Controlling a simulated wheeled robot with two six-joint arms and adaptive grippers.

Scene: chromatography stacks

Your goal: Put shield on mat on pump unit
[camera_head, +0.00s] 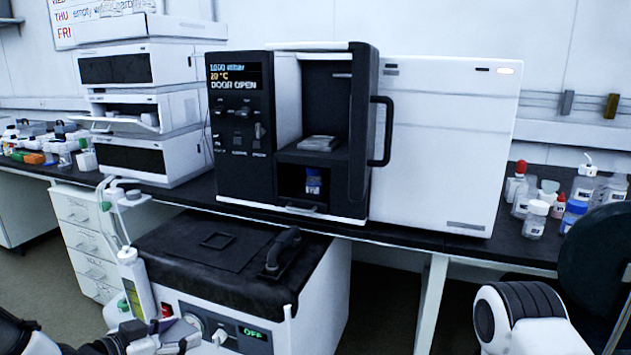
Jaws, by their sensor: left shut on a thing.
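The pump unit (320,295) appears to be the low white box in front of the bench, with a green OFF display. A black mat (185,262) covers its top, bearing a square outline (216,241) and a black arched handle (284,249). My left gripper (172,338) is at the bottom left, close to the unit's front-left corner and below the mat. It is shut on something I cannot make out. I cannot identify the shield for certain. My right gripper is not in view.
White stacked modules (145,120) stand left, bottles (535,220) right. The mat's middle is largely clear.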

